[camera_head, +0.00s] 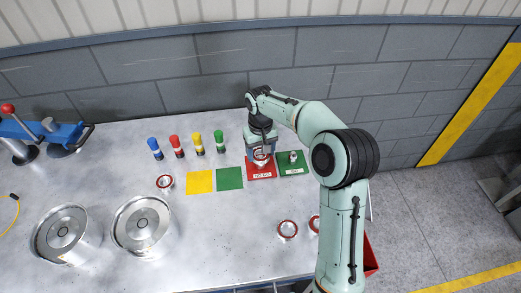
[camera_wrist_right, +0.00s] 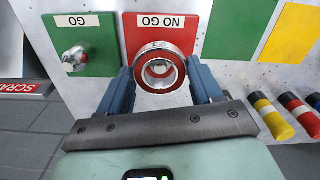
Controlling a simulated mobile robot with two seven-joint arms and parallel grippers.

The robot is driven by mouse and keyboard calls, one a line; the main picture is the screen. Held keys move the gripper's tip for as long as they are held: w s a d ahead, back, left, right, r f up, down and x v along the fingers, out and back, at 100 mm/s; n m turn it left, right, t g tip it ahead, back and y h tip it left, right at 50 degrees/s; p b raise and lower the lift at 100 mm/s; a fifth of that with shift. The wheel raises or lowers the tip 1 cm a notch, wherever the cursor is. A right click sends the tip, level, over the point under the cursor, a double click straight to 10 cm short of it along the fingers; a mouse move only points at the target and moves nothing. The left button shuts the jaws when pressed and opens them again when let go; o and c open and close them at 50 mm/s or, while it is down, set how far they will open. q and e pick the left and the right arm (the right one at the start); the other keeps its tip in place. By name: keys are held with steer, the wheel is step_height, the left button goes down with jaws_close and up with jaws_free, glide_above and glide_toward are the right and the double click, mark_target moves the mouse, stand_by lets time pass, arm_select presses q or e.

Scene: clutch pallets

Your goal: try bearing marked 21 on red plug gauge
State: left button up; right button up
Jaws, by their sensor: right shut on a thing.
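My right gripper (camera_head: 262,150) is shut on a silver bearing with a red ring (camera_wrist_right: 160,66), one blue finger on each side of it. The bearing is over the red NO GO gauge plate (camera_wrist_right: 185,23), which also shows in the head view (camera_head: 262,172). The red gauge's plug is not clearly visible, and I cannot tell whether the bearing is around it. Small marks on the bearing's rim are too small to read surely. The green GO gauge (camera_wrist_right: 85,38) stands beside it with its metal plug bare. My left gripper is not in view.
Loose bearings lie at the left (camera_head: 165,182) and front right (camera_head: 287,229) of the metal table. Yellow (camera_head: 199,182) and green (camera_head: 230,178) squares lie left of the gauges, with several coloured cylinders (camera_head: 198,143) behind. Two large round metal parts (camera_head: 145,225) stand front left.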

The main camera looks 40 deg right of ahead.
mark_target(260, 156)
steer(key=o, duration=1.4)
steer(key=shift+r+p, duration=0.45)
steer(key=shift+r, duration=0.45)
steer(key=shift+w+r+p, duration=0.1)
steer(key=shift+r+p, duration=0.5)
steer(key=shift+r, duration=2)
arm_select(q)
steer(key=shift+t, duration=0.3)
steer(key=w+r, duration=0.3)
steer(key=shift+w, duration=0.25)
arm_select(e)
step_height(260, 156, up, 2)
steer(key=shift+r, duration=0.1)
